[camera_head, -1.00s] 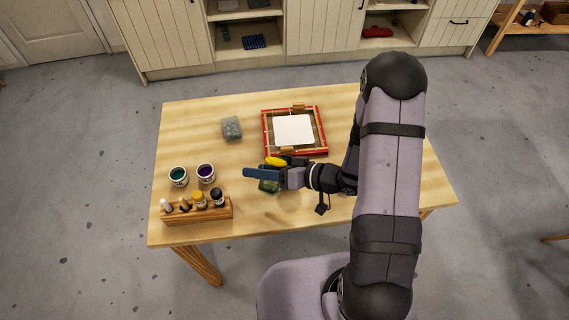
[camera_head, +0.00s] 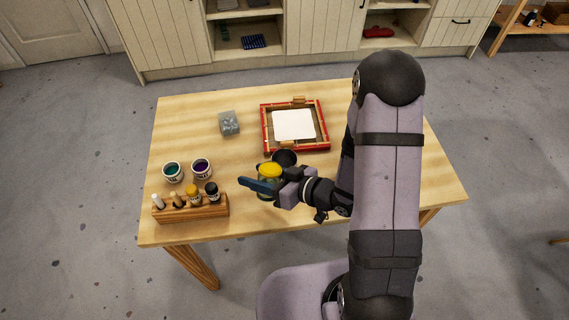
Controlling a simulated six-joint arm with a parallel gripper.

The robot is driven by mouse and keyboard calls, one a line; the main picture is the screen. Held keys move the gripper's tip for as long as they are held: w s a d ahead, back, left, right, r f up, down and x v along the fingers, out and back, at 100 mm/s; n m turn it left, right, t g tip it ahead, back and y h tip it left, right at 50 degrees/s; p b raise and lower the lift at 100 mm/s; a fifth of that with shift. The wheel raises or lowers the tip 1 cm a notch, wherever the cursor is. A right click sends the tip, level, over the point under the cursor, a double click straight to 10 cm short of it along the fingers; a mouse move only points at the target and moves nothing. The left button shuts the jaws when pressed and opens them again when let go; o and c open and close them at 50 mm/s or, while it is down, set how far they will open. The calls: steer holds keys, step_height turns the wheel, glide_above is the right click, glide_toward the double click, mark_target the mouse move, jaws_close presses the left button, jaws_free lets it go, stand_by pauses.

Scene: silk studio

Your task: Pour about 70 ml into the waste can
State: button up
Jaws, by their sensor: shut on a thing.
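My gripper (camera_head: 271,181) is shut on a small jar (camera_head: 269,171) in the head view, near the middle of the table. The jar's top shows yellow and its lower side looks greenish glass. It looks about upright, and my fingers cover part of its side. A dark round can (camera_head: 283,157), which looks like the waste can, stands just behind and to the right of the jar. My gripper hides part of it, and I cannot see what is inside. The jar's mouth is beside the can in the picture; its height above the table is hard to tell.
A red-edged frame with a white sheet (camera_head: 293,124) lies behind the can. A grey translucent block (camera_head: 229,122) sits left of it. Green (camera_head: 173,171) and purple (camera_head: 202,168) paint pots stand at left, behind a wooden rack (camera_head: 192,209) of small bottles.

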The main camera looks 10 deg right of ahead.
steer(key=shift+n+t, duration=0.4)
steer(key=shift+n, duration=0.1)
steer(key=f, duration=0.1)
steer(key=f+b, duration=0.1)
steer(key=f, duration=0.1)
steer(key=f+b, duration=0.1)
steer(key=shift+s+a+f, duration=0.2)
steer(key=shift+s+f, duration=0.1)
steer(key=shift+f, duration=0.1)
steer(key=shift+s+a+f+n+t+p, duration=0.1)
steer(key=shift+s+a+n+t+p, duration=0.15)
steer(key=shift+n+t+p, duration=0.45)
